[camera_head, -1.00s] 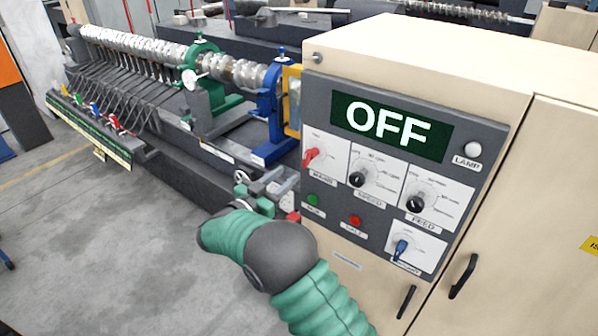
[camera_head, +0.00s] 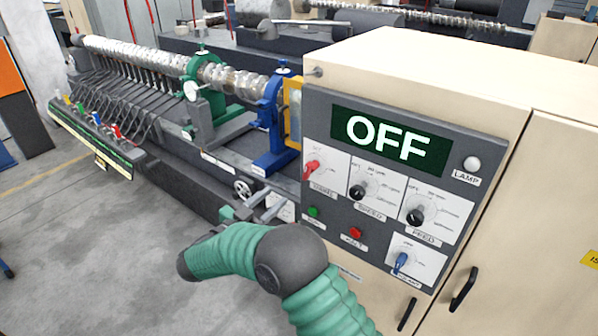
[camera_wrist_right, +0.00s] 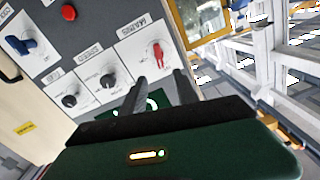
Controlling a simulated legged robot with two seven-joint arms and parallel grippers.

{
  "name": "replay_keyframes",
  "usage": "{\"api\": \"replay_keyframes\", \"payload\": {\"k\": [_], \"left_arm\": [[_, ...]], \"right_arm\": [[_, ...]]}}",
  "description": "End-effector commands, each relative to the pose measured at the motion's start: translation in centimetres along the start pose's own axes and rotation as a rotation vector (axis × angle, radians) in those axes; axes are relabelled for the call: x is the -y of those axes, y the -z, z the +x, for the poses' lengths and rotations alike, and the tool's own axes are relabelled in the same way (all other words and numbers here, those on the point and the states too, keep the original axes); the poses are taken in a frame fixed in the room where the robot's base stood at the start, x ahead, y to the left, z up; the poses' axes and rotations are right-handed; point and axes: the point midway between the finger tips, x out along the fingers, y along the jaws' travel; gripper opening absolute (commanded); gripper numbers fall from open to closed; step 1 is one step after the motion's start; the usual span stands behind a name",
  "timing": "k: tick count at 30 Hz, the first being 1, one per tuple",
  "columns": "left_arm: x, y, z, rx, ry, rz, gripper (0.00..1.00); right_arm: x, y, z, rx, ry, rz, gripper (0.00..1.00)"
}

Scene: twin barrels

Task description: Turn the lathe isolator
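The red rotary knob (camera_head: 313,167), with a label that seems to read MAINS, is at the upper left of the grey control panel (camera_head: 322,239). The red knob (camera_wrist_right: 157,55) appears just beyond and between the fingertips, with no contact visible. My left gripper is not in view.
The panel also has black speed (camera_head: 357,191) and feed (camera_head: 415,216) knobs, a blue knob (camera_head: 402,262), a green button (camera_head: 313,212) and a red button (camera_head: 355,233). The lathe bed with a handwheel (camera_head: 243,189) lies left of the cabinet. Open floor (camera_head: 90,245) is at lower left.

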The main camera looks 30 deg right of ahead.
Motion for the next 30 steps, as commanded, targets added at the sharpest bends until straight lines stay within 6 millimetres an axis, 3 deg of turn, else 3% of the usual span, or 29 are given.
{"api": "replay_keyframes", "payload": {"k": [12,18,23,30], "left_arm": [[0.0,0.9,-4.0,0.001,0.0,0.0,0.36],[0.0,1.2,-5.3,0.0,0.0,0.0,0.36],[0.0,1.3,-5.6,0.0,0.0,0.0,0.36],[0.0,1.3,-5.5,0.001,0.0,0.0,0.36]], "right_arm": [[-0.1,0.4,10.4,-0.001,-0.004,-0.003,0.36],[-0.1,0.2,14.5,0.0,-0.003,-0.002,0.36],[-0.1,0.0,15.8,0.0,-0.001,-0.003,0.36],[-0.1,-0.1,15.9,0.0,0.0,-0.003,0.36]]}}
